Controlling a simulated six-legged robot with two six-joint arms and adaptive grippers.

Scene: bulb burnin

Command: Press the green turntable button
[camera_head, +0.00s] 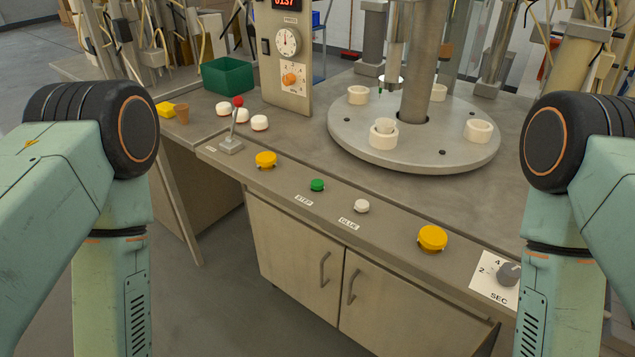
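The green button (317,185) sits on the sloped front panel of the bench, just above the label STEP. It is small and round, and nothing covers it. The grey round turntable (350,135) stands behind it on the bench top and carries several white ring sockets, with a bulb-like piece (385,126) in the front one. My two arms come in at the left and right edges and bend downward. Neither gripper shows; both are out of the frame.
A yellow button (265,160) and a red-knobbed lever (232,128) are left of the green button. A white button (361,206) marked GLUE, another yellow button (432,239) and a SEC dial (508,273) are to its right. A gauge panel (287,70) stands behind.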

